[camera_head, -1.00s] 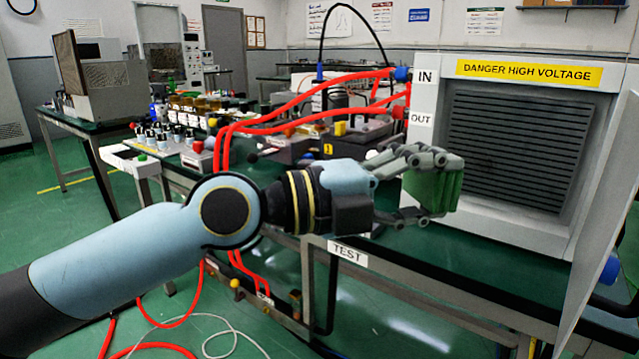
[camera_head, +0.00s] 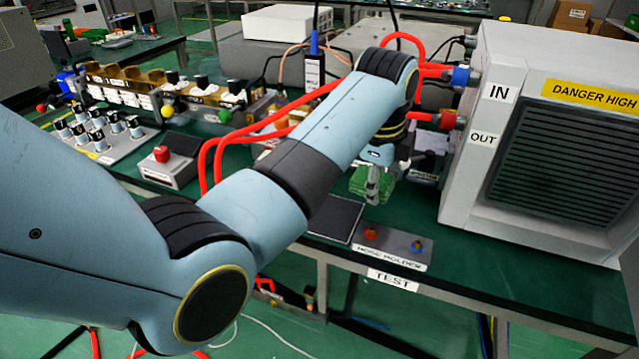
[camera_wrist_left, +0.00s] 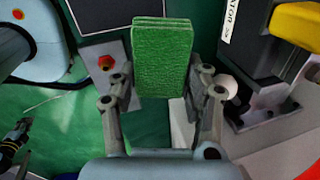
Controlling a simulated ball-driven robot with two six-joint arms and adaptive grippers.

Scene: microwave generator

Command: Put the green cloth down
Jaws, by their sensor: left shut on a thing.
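The green cloth (camera_head: 358,180) is a folded, thick block. It shows fully in the left wrist view (camera_wrist_left: 162,62), upright in the picture between the fingers. My left gripper (camera_head: 374,184) is shut on it, pointing down over the green table left of the generator. In the left wrist view its fingers (camera_wrist_left: 163,88) flank the cloth on both sides. In the head view my wrist and fingers hide part of the cloth. I cannot tell whether its lower edge touches the table.
The generator (camera_head: 540,175) stands right of the gripper, with red hoses (camera_head: 240,130) at its IN and OUT ports. The hose holder plate (camera_head: 395,252) and a flat black pad (camera_head: 338,218) lie near the table's front edge. A red-button box (camera_head: 168,172) stands left.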

